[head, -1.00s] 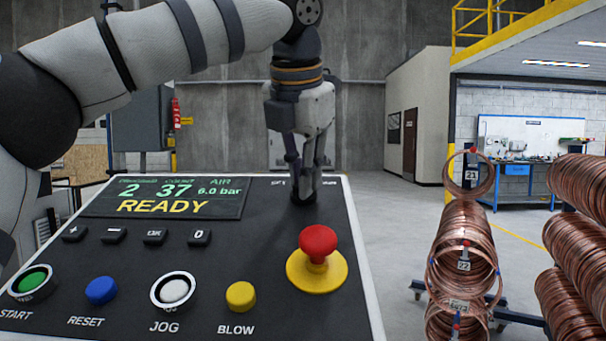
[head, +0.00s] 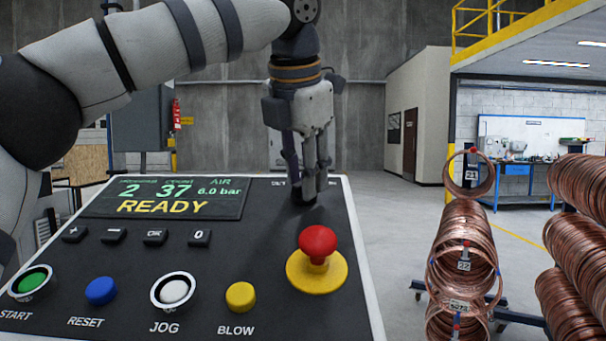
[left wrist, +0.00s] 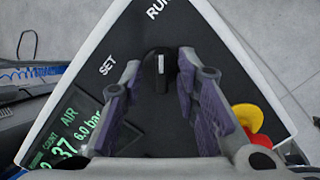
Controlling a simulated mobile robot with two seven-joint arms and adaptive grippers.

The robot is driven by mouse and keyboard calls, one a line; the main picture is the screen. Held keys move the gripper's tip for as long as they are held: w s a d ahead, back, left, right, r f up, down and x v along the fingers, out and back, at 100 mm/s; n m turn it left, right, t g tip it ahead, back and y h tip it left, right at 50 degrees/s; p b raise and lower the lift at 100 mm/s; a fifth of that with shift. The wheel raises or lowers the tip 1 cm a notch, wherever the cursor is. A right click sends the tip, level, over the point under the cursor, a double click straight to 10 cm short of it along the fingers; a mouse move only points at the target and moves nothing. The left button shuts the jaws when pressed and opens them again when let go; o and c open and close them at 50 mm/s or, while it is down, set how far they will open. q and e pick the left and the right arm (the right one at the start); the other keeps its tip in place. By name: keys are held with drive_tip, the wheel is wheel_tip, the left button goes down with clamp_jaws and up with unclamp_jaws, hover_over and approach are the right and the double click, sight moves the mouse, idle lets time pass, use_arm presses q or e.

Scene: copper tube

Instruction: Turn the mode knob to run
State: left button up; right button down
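The mode knob (left wrist: 160,70) is black with a white mark and sits on the dark top of the control panel. In the left wrist view its mark points up the picture, toward the RUN label (left wrist: 157,9). The SET label (left wrist: 107,65) is to the knob's left. My right gripper is not in view.
A red emergency button (head: 318,243) on a yellow base stands near the knob. The display (head: 165,198) reads READY. Several push buttons, including a yellow one (head: 240,296), line the panel's near side. Copper coils (head: 463,245) stand to the right, apart from the panel.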

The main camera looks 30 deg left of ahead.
use_arm(q)
drive_tip(key=v, duration=1.2)
drive_tip(key=shift+f, duration=0.1)
